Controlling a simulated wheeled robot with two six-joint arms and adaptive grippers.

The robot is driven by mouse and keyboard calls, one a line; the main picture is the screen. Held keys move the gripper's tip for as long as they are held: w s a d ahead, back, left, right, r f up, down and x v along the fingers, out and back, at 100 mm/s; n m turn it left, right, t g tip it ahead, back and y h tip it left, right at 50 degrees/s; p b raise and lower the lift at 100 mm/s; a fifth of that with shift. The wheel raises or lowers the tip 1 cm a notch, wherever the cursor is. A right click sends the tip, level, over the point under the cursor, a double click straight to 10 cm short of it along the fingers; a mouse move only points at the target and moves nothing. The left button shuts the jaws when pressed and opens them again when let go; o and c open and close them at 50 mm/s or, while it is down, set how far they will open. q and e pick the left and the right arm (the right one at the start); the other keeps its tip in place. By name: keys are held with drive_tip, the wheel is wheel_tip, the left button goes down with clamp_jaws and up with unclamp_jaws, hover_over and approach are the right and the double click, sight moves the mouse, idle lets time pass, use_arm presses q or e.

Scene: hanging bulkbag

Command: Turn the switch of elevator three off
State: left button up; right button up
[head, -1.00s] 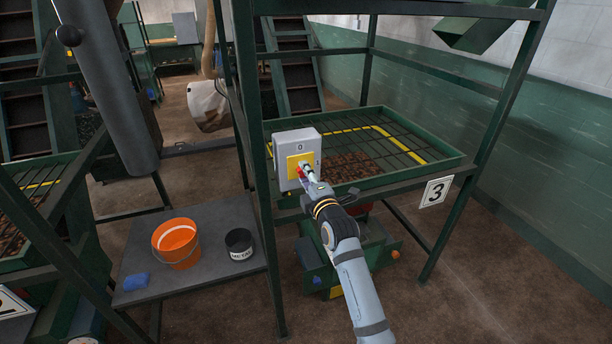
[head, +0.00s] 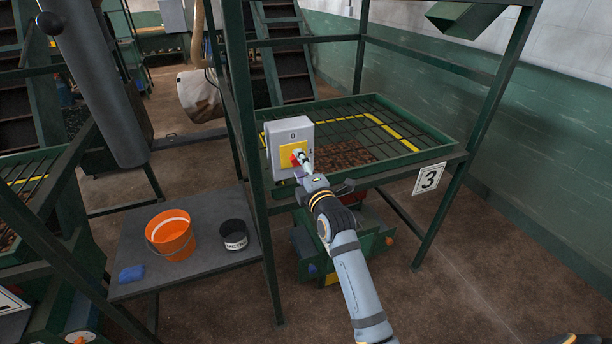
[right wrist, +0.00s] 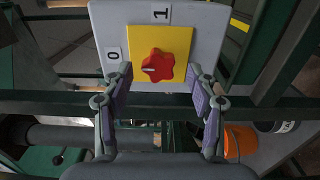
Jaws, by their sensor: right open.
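The grey switch box (head: 277,158) is on the green frame marked with a 3 sign (head: 429,178). Its yellow plate (right wrist: 177,40) carries a red star-shaped knob (right wrist: 157,66), with a 0 label (right wrist: 113,54) and a 1 label (right wrist: 160,14). In the right wrist view the knob's white mark is on its left side, the side of the 0 label. My right gripper (right wrist: 160,84) is open, its fingers apart to either side just below the knob. In the head view my right gripper (head: 305,168) is in front of the box. My left gripper is not in view.
A grated green tray (head: 400,150) is behind the box, among green posts. To the left a grey table (head: 190,268) holds an orange bucket (head: 170,235), a black tin (head: 234,235) and a blue cloth-like item (head: 131,274). Open floor is at the lower right.

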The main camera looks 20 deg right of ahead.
drive_tip(key=s, duration=1)
drive_tip(key=shift+s+d, duration=0.2)
drive_tip(key=shift+s, duration=0.15)
wheel_tip(320, 180, down, 19)
drive_tip(key=m+g, duration=0.4)
drive_tip(key=s+f+m+g, duration=0.2)
drive_tip(key=s+f, duration=0.2)
drive_tip(key=f, duration=0.7)
drive_tip(key=s+f+m+g, duration=0.2)
drive_tip(key=s+f, duration=0.1)
drive_tip(key=f, duration=0.7)
drive_tip(key=s+d+f+m+g, duration=0.3)
drive_tip(key=s+f+m, duration=0.1)
drive_tip(key=s+f, duration=0.7)
drive_tip(key=s+d+f+m+g, duration=0.1)
drive_tip(key=s+f, duration=0.3)
drive_tip(key=s, duration=0.4)
drive_tip(key=s+d+f+m+g+h, duration=0.1)
drive_tip(key=s+d+f+m+g, duration=0.1)
drive_tip(key=s, duration=0.7)
drive_tip(key=s+d+f+m+g, duration=0.2)
drive_tip(key=s+f+m, duration=0.1)
drive_tip(key=s+f, duration=0.4)
drive_tip(key=shift+s+g, duration=0.4)
drive_tip(key=shift+s, duration=0.6)
